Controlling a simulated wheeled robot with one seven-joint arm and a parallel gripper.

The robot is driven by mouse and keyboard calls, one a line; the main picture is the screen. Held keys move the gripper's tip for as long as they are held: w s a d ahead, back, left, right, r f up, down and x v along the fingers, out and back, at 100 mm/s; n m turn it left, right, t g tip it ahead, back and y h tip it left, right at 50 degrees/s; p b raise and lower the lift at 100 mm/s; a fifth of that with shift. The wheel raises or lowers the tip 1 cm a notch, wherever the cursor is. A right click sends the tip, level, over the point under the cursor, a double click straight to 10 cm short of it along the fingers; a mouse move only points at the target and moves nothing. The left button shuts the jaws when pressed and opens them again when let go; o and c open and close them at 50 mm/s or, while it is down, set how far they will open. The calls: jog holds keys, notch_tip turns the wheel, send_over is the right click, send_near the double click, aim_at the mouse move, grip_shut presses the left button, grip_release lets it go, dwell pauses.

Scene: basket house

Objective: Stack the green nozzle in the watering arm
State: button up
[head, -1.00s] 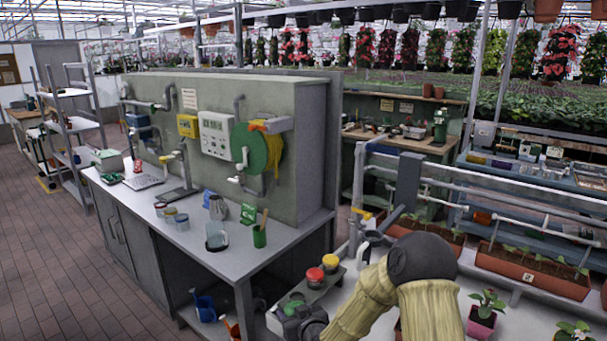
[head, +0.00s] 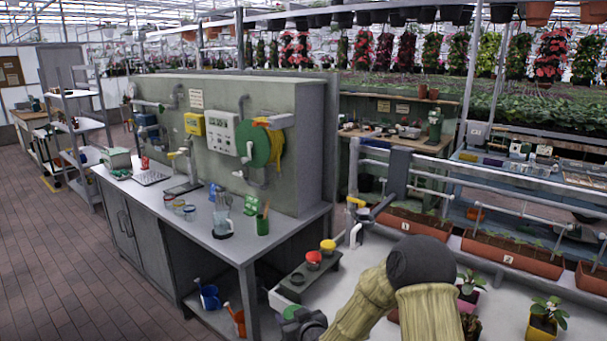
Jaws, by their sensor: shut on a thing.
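My gripper (head: 302,325) is dark and sits at the bottom edge of the head view, partly cut off. A green round piece, seemingly the green nozzle (head: 291,311), shows at it; the fingertips themselves are not clear. A grey holder (head: 318,268) behind it carries a red nozzle (head: 313,260) and a yellow nozzle (head: 328,246); its front place looks empty. Farther back right, a grey upright with a yellow-tipped fitting and white pipe, which seems to be the watering arm (head: 359,206), stands apart from my gripper.
A grey workbench (head: 232,245) with cups and a jug stands left. A blue watering can (head: 209,296) and an orange one (head: 237,318) are on its lower shelf. Potted plants (head: 543,320) stand right on the white table. White pipes (head: 480,199) run across the back right.

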jog(key=s+d+f+m+h, duration=0.2)
jog(key=d+f, duration=0.5)
jog(key=d, duration=0.2)
jog(key=s+d+f+m+t+h, duration=0.1)
jog(key=s+d+f+m+h, duration=0.1)
jog(key=d+f, duration=0.5)
jog(key=shift+s+d+f+m+h, duration=0.25)
jog(key=shift+d+m+h, duration=0.25)
jog(key=shift+d+h, duration=0.4)
jog(key=shift+s+r, duration=0.1)
jog(key=s+f, duration=0.3)
jog(key=s, duration=0.5)
jog(key=shift+s+f, duration=0.15)
jog(key=shift+s, duration=0.2)
jog(key=shift+d, duration=0.1)
jog(key=shift+s+f, duration=0.25)
jog(key=shift+f, duration=0.7)
jog(key=shift+s+f, duration=0.2)
jog(key=shift+f, duration=0.75)
jog(key=shift+s+f, duration=0.25)
jog(key=shift+f, duration=0.7)
